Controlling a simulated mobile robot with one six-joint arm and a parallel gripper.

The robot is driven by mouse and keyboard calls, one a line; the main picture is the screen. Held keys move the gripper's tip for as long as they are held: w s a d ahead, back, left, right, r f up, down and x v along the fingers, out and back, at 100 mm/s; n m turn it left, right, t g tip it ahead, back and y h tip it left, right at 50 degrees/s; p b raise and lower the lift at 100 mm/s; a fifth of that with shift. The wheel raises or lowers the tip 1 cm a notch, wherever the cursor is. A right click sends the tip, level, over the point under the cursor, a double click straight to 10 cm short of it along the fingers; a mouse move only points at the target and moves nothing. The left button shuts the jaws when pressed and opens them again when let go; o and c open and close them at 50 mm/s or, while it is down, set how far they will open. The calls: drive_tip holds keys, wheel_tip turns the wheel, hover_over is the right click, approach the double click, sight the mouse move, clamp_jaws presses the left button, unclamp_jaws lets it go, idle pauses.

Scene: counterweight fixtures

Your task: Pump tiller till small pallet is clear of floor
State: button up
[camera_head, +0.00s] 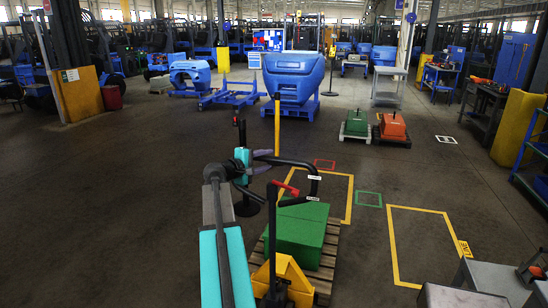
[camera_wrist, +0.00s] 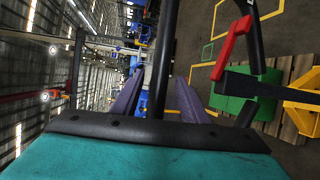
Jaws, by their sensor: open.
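The pallet jack has a yellow body (camera_head: 283,280) and a dark tiller (camera_head: 272,230) topped by a black loop handle (camera_head: 318,182) with a red lever (camera_head: 285,187). A wooden pallet (camera_head: 327,268) lies low under a green block (camera_head: 302,235); I cannot tell whether there is a gap beneath it. My gripper (camera_head: 262,161) is at the far left part of the loop. In the wrist view, its two purple fingers are apart with a black handle bar (camera_wrist: 160,60) between them; contact is unclear. The red lever (camera_wrist: 235,45) is to the right.
Yellow floor outlines (camera_head: 392,240) lie right of the pallet. A yellow post (camera_head: 277,125) stands behind the handle. Beyond are a blue bin (camera_head: 293,75) and green and orange weights (camera_head: 392,127) on pallets. A grey bench (camera_head: 490,275) is at the lower right. The left floor is open.

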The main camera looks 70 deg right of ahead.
drive_tip(key=shift+p+x, duration=0.85)
drive_tip(key=shift+x, duration=2.1)
clamp_jaws()
drive_tip(key=shift+a, duration=0.35)
drive_tip(key=shift+d, duration=0.1)
